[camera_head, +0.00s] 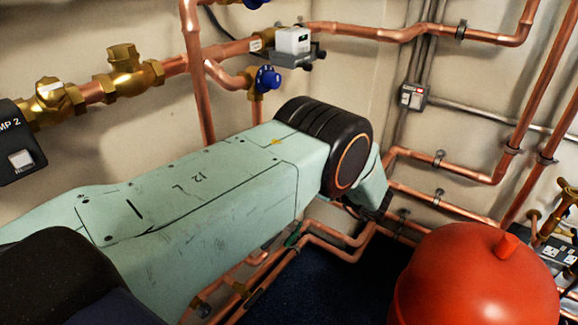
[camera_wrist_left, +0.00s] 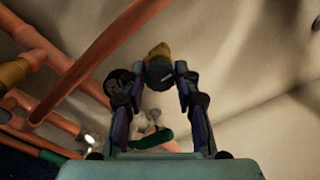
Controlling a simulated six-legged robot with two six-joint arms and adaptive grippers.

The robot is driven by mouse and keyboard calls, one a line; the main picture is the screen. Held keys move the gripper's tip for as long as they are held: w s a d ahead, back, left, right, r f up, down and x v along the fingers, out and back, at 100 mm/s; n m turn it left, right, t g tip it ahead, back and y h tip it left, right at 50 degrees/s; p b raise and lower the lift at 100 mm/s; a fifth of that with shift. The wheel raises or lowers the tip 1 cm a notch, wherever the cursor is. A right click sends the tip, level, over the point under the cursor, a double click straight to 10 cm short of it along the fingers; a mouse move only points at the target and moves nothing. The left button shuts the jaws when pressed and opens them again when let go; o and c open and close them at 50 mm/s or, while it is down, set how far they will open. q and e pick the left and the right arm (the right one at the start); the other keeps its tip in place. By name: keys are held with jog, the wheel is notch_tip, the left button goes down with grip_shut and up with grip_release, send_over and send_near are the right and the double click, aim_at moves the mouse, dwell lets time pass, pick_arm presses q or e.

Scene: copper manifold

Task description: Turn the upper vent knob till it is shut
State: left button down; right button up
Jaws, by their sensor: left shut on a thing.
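In the left wrist view a dark round knob (camera_wrist_left: 159,73) with a brass body (camera_wrist_left: 160,50) behind it sits between the fingertips of my left gripper (camera_wrist_left: 157,82). The gripper is shut on this knob, with one finger on each side. Whether this is the upper vent knob cannot be told for sure. In the head view my pale green left arm crosses the middle and hides much of the wall behind it; the held knob cannot be made out there. My right gripper is not in view.
A blue knob (camera_head: 267,78) sits on a copper branch above my arm. Brass valves (camera_head: 129,70) and copper pipes line the wall. A red tank (camera_head: 475,280) stands at lower right. A green lever (camera_wrist_left: 152,139) shows below the knob in the wrist view.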

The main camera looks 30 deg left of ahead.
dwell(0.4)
pick_arm(q)
jog(key=c, duration=1)
grip_release()
jog(key=d, duration=0.8)
jog(key=s+d, duration=0.1)
jog(key=d, duration=0.3)
